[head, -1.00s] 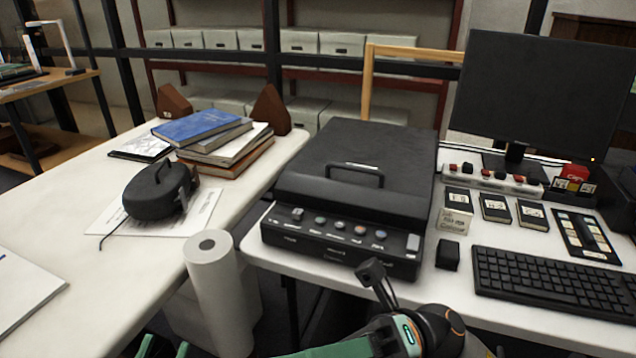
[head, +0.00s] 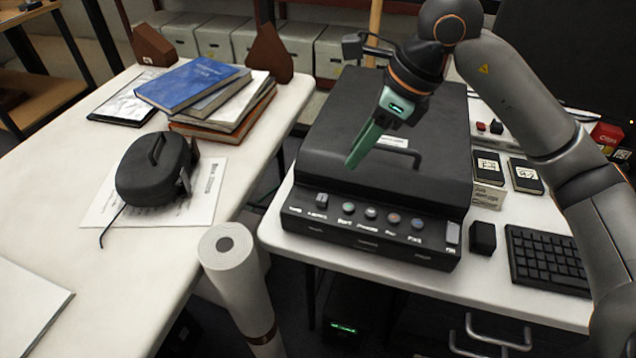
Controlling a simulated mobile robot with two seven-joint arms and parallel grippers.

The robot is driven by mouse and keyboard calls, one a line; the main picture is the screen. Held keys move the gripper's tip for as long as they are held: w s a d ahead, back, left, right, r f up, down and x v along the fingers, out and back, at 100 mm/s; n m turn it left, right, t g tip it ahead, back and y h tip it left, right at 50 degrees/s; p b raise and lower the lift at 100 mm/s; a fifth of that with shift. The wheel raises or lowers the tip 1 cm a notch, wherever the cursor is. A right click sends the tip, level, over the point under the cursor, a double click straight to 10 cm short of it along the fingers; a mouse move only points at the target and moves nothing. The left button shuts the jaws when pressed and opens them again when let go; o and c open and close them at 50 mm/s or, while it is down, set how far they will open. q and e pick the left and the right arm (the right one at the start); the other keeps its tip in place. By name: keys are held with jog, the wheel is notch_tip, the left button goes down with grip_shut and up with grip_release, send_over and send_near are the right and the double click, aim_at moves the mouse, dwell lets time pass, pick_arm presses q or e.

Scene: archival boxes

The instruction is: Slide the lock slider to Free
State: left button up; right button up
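The black device (head: 372,240) with a lid and handle stands on the white desk. Its sloped front panel carries a row of round buttons, a small dark raised control (head: 321,201) at the left end and a light grey piece (head: 453,232) at the right end. The labels are too small to read, so I cannot tell which is the lock slider or how it is set. My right gripper (head: 353,162) hangs above the lid, behind the button row, its green fingers pointing down and left. The fingers overlap from this side, and no object shows in them. My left gripper is out of view.
A black keyboard (head: 548,259) and small black block (head: 482,238) lie right of the device. A white paper roll (head: 238,283) stands in front of the gap between desks. The left desk holds a book stack (head: 193,87) and a black case (head: 152,172).

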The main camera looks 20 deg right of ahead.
aim_at(323, 197)
jog(key=b+x, duration=0.1)
jog(key=x, duration=0.5)
jog(key=b+x, duration=0.1)
jog(key=x, duration=0.6)
jog(key=shift+w+f, duration=0.25)
grip_shut()
dwell(1.0)
